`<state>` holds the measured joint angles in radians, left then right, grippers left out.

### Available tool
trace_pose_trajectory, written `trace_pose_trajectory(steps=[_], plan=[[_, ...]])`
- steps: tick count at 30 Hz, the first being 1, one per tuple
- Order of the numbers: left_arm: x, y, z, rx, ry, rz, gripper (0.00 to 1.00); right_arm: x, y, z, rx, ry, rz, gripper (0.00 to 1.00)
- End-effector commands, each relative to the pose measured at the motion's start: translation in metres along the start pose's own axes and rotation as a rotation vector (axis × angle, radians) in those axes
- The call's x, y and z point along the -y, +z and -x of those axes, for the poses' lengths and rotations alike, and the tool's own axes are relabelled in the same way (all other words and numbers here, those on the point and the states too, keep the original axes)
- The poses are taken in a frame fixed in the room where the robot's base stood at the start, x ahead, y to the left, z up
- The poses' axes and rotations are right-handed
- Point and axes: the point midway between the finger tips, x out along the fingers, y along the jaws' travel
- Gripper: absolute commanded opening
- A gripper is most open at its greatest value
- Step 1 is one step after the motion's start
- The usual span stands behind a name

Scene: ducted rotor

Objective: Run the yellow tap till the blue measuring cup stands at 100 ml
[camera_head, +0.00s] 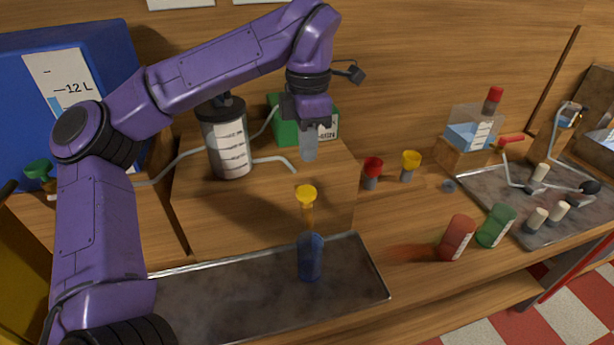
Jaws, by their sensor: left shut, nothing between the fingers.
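The yellow tap (306,192) has a round yellow top and stands at the front of the wooden block, in the middle of the view. An orange-brown strip (307,217) runs down from it to the blue measuring cup; I cannot tell whether this is liquid or part of the tap. The blue measuring cup (310,260) stands upright on the metal tray (230,290), directly below the tap. Its marks and fill level are too small to read. My left gripper (309,155) points down, shut and empty, above the tap and apart from it. My right gripper is out of view.
A graduated canister (228,145) and a green box (288,128) stand behind the tap. A blue tank (105,60) is at left. Red (372,170) and yellow (410,162) funnel-like pieces stand right. Red (456,238) and green (496,226) cups are near a second tray (490,187).

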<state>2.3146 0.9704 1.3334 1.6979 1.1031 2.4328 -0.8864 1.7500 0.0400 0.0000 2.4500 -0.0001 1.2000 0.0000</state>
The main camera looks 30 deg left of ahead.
Motion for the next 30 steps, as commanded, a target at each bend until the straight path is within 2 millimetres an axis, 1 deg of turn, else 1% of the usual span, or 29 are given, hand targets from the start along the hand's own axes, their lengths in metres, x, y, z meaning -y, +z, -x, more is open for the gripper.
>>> trace_pose_trajectory(steps=[1,3,6,10,15,24,30], plan=[[0.0,-0.001,-0.012,-0.001,-0.004,-0.001,0.0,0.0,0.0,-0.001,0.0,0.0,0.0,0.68],[0.0,-0.001,-0.027,-0.003,-0.004,-0.001,0.0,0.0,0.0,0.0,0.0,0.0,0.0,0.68],[0.0,-0.001,-0.045,-0.003,-0.005,-0.001,0.0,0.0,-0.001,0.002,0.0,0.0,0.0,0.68],[0.0,-0.001,-0.062,-0.001,-0.003,0.001,0.0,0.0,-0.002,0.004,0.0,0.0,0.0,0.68],[0.0,0.0,-0.071,0.001,-0.001,0.001,0.0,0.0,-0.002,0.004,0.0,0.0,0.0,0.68],[0.0,-0.001,-0.073,0.001,0.0,0.002,0.0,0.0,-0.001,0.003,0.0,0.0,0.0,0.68],[0.0,0.0,-0.092,0.001,0.0,0.0,0.0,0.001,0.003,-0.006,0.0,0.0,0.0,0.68]])
